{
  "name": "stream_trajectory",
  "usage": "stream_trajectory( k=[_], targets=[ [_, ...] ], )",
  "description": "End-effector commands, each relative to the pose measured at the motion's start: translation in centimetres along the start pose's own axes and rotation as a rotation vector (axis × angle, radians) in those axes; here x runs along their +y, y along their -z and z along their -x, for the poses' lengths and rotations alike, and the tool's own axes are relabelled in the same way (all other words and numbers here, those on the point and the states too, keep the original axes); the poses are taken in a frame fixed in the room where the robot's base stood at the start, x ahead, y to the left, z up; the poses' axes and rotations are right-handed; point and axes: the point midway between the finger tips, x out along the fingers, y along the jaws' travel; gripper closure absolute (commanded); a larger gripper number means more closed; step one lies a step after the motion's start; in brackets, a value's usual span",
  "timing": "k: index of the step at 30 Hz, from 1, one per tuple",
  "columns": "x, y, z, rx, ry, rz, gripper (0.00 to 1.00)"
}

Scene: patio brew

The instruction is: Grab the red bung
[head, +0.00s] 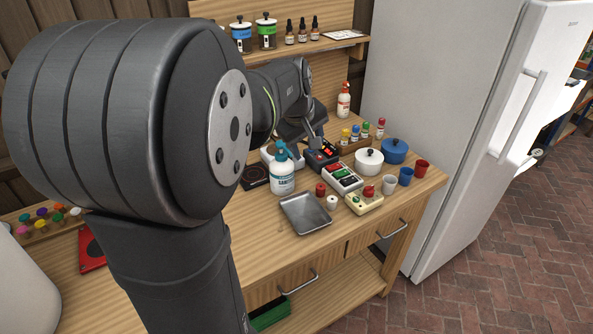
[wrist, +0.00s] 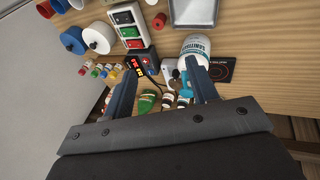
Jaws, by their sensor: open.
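The red bung (head: 320,189) stands on the wooden bench between the metal tray and the switch box, beside a small white bung (head: 331,202). In the wrist view the red bung (wrist: 159,20) shows near the top, beyond my fingertips. My gripper (head: 320,143) is over the back of the bench, behind the switch box, and partly hidden by my arm in the head view. In the wrist view my gripper (wrist: 160,66) has its fingers apart, with no object held between them. The red bung is apart from both fingers.
A sanitizer bottle (head: 282,172), a metal tray (head: 306,214) and a switch box (head: 343,178) surround the bung. A yellowish box with a red knob (head: 364,203), pots (head: 369,161) and cups (head: 390,184) stand to the right. Bare bench lies in front of the tray.

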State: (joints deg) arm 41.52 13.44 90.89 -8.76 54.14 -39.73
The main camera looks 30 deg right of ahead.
Motion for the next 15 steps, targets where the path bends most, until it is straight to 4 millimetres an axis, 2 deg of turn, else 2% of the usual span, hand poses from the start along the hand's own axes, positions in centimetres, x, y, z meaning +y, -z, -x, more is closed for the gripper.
stream_trajectory(
  k=[4, 7, 15],
  targets=[
    [0.1, 0.1, -0.3, -0.004, 0.003, -0.036, 0.47],
    [0.3, 0.2, -0.9, -0.014, 0.012, -0.142, 0.47],
    [1.2, 1.0, -4.2, -0.072, 0.037, -0.673, 0.47]
  ],
)
